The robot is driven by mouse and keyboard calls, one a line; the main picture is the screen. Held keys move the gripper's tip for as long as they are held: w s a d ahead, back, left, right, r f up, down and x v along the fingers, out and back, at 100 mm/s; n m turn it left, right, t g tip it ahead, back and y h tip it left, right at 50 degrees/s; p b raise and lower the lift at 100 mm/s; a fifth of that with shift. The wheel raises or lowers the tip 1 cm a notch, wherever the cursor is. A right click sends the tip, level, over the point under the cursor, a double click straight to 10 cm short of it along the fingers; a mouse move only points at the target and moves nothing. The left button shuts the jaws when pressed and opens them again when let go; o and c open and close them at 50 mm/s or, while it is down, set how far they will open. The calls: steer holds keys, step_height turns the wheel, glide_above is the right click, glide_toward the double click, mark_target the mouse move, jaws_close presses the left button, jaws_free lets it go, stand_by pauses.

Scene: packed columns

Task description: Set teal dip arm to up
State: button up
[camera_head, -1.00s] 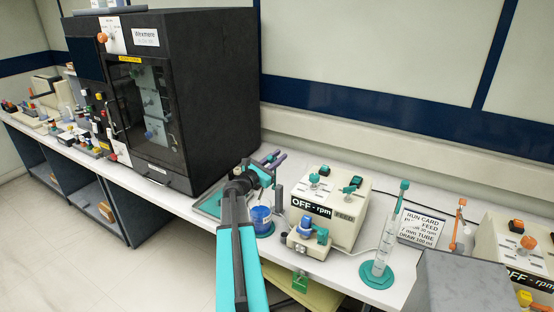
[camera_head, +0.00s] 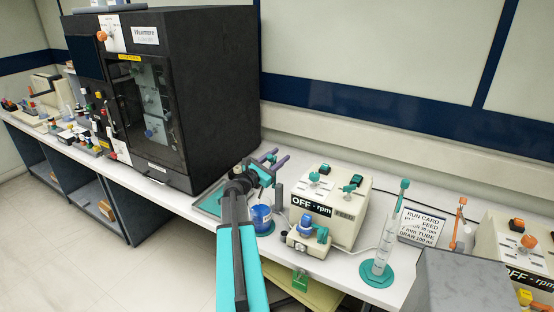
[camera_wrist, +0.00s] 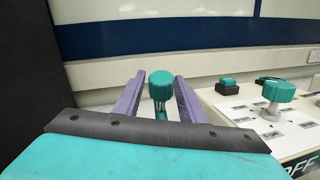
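My gripper (camera_head: 273,160) is over the bench beside the pump box, its purple fingers pointing toward the wall. In the wrist view the fingers (camera_wrist: 156,98) stand apart. A teal ribbed knob (camera_wrist: 160,78) on a thin stalk shows between them, nearer the right finger; I see a gap on its left and cannot tell whether the right finger touches it. It looks like the end of the teal dip arm, but its lower part is hidden. In the head view my gripper hides most of this spot. A blue vessel (camera_head: 261,216) stands just below on a teal base.
The cream pump box (camera_head: 325,208) with teal controls stands close on the right. A black cabinet (camera_head: 215,100) rises on the left. A graduated cylinder (camera_head: 384,252) with a teal base and a run card (camera_head: 422,227) are farther right. A grey post (camera_head: 279,197) stands near my gripper.

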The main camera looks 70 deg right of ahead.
steer(key=b+v, duration=0.4)
steer(key=v, duration=0.9)
steer(key=shift+a, duration=0.4)
steer(key=shift+w+f, duration=0.1)
